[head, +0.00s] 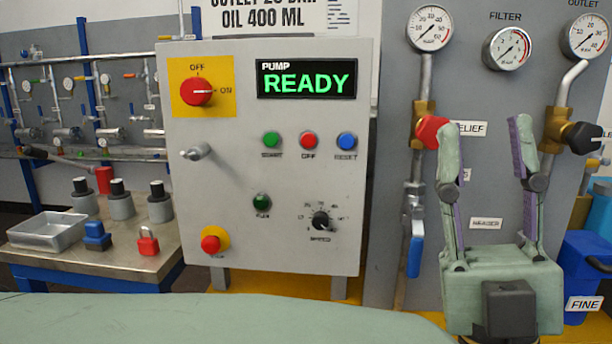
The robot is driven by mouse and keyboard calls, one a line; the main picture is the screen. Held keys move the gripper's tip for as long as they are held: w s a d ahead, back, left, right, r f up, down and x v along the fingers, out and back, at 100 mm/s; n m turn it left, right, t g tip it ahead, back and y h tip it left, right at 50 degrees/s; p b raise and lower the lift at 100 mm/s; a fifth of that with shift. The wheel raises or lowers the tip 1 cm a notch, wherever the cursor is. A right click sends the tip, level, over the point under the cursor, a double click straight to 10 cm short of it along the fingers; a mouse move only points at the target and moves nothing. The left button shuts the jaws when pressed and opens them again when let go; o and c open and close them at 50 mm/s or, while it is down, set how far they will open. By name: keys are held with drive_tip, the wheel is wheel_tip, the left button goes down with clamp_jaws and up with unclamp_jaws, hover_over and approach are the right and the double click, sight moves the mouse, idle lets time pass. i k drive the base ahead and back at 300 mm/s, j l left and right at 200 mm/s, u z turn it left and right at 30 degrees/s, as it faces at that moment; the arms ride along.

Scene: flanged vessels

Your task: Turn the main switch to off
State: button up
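The main switch (196,92) is a red rotary knob on a yellow plate (222,73) at the upper left of the grey control box (228,220). OFF is printed above it and ON to its right; its pale mark points right, at ON.
Below the switch are a grey lever (196,152), green, red and blue buttons (309,140), a speed dial (321,221) and a red stop button (211,243). Pipework with a red valve knob (431,132) stands behind my gripper. A bench (150,262) with a tray and padlocks is at left.

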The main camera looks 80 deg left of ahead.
sight(196, 91)
drive_tip(key=u, duration=2.65)
